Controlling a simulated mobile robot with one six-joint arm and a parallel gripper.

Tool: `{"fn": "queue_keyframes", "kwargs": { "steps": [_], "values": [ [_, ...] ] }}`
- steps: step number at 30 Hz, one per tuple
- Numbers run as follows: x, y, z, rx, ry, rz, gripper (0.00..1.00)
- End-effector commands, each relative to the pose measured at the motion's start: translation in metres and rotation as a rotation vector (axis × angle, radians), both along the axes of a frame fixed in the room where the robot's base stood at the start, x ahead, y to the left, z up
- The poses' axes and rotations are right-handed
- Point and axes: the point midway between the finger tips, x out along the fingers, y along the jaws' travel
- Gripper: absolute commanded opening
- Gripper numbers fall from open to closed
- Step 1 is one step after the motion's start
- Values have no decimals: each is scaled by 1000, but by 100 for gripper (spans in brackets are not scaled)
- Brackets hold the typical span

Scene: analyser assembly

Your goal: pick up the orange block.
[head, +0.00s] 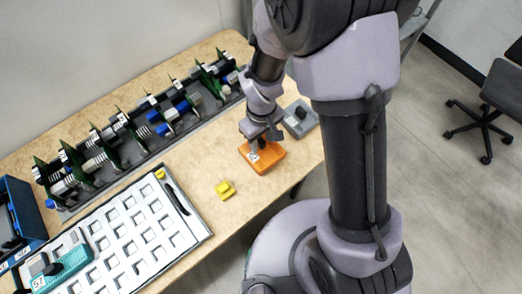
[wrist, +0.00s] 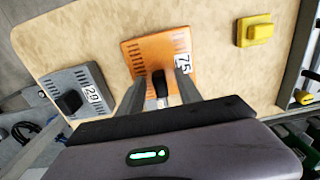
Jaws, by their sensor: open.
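The orange block (head: 266,160) lies flat on the wooden table near its right end, with a white "75" label and a dark knob on top. It also shows in the wrist view (wrist: 150,48), with slots along its edges. My gripper (head: 262,137) is right over the block, pointing down. In the wrist view its two fingers (wrist: 172,88) are apart, one on each side of the black knob (wrist: 159,84). I cannot tell whether the fingers touch the knob. The block rests on the table.
A grey block (head: 300,119) labelled 29 stands close beside the orange one. A small yellow block (head: 225,189) lies nearer the white slotted tray (head: 140,235). A rack of green boards (head: 130,135) runs along the back. A teal block (head: 62,262) sits on the tray's left end.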

Motion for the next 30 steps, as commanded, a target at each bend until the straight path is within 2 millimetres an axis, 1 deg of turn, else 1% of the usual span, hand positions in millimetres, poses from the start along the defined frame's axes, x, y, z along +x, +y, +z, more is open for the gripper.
{"fn": "queue_keyframes", "kwargs": {
  "steps": [1,7,11,12,13,14,25,26,28,30],
  "values": [
    [0,0,-11,-1,1,-1,42],
    [0,0,-9,1,-1,0,42],
    [0,0,-9,1,-1,0,16],
    [0,0,-9,1,-1,0,8],
    [0,0,-9,1,-1,0,3],
    [0,0,-9,0,0,0,0],
    [1,0,-8,1,-1,0,0],
    [1,0,-5,0,-2,-1,0],
    [1,0,9,1,-3,0,0],
    [1,0,30,1,-5,0,0]
  ]
}}
